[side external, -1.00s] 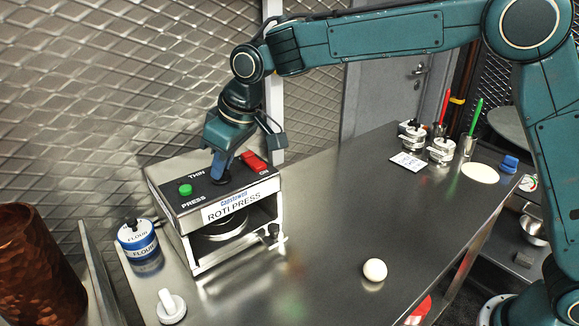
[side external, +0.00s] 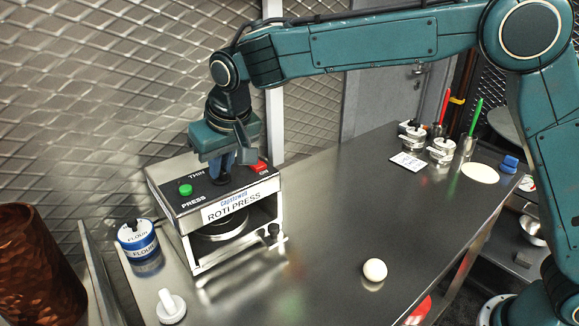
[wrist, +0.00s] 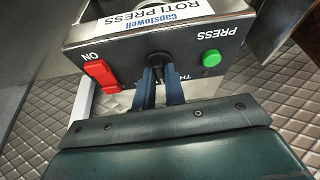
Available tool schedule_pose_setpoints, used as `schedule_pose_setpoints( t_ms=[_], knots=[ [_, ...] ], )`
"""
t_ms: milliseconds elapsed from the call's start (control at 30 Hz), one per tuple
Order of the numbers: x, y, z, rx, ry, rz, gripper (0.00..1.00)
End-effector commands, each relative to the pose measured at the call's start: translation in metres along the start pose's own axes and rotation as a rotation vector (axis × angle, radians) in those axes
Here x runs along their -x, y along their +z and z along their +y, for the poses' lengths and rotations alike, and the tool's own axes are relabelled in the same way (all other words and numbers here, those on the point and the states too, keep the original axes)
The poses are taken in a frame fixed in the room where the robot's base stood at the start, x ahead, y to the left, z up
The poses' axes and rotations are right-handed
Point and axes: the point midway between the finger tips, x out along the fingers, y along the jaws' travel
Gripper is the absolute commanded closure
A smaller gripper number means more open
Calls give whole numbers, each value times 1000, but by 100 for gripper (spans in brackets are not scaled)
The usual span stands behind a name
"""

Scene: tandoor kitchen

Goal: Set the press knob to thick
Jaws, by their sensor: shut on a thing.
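The roti press (side external: 228,208) stands at the left end of the steel counter, with a black control panel on top. My gripper (side external: 221,180) points down over the panel. In the wrist view my gripper (wrist: 163,84) has its blue fingers shut on the black press knob (wrist: 158,59), between the red switch and the green button. The fingers hide part of the knob, and its pointer direction cannot be told. The label "THIN" shows behind the knob in the side view; in the wrist view the fingers partly cover a label.
The green press button (side external: 185,189) and the red on switch (side external: 258,166) flank the knob closely. A flour tin (side external: 138,240) and a white knob-shaped object (side external: 171,307) stand near the press. A dough ball (side external: 375,270) lies on the otherwise clear middle counter.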

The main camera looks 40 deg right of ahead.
Motion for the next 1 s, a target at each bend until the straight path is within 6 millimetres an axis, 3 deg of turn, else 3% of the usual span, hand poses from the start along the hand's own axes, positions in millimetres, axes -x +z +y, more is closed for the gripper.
schedule_pose_setpoints(
  t_ms=[500, 1000],
  knots=[
    [-1, -1, -4, -414, 170, 2, 100],
    [0, -2, -4, -561, 231, 2, 100]
  ],
)
